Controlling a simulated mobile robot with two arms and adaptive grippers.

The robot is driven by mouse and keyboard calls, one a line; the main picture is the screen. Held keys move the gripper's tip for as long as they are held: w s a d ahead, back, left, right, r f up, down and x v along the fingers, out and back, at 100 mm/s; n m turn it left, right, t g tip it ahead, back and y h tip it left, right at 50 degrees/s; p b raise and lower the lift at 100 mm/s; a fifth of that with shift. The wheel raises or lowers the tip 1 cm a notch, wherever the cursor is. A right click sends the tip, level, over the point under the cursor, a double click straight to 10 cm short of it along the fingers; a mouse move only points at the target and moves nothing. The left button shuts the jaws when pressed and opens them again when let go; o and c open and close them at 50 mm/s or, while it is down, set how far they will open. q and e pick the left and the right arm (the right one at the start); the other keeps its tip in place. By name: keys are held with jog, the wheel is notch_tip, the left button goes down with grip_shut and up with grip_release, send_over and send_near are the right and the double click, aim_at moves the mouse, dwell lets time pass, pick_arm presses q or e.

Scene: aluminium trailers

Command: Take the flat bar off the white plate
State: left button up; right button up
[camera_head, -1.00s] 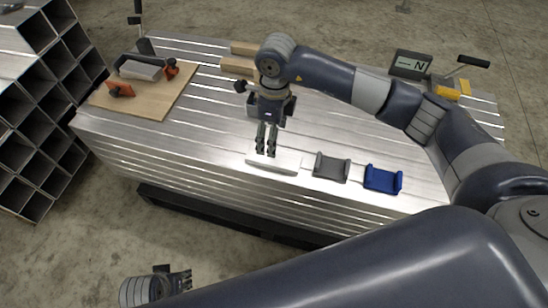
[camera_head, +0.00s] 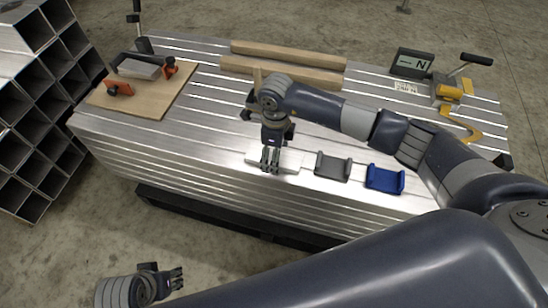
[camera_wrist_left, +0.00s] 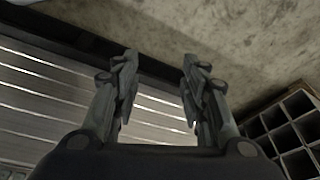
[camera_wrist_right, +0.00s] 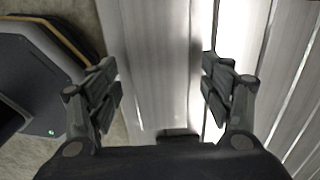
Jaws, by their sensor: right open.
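The white plate (camera_head: 291,162) lies near the front edge of the metal bench in the head view. My right gripper (camera_head: 270,168) points down over it and covers much of it. I cannot clearly make out the flat bar from the plate here. In the right wrist view the right gripper (camera_wrist_right: 161,88) is open, its fingers on either side of a pale grey band and a bright white strip; I cannot tell which is bar, plate or bench. My left gripper (camera_head: 178,278) is low over the floor at front left; the left wrist view shows it open and empty (camera_wrist_left: 158,85).
A grey cradle (camera_head: 333,166) and a blue cradle (camera_head: 384,179) stand right of the plate. Two wooden beams (camera_head: 285,65) lie at the back. A wooden board (camera_head: 145,90) with orange-handled parts is at left. A display box (camera_head: 411,62) and yellow tool (camera_head: 447,92) are at back right.

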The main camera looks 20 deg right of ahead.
jog(key=c, duration=1.5)
jog(key=shift+r, duration=0.1)
jog(key=shift+c, duration=0.3)
jog(key=shift+r, duration=0.1)
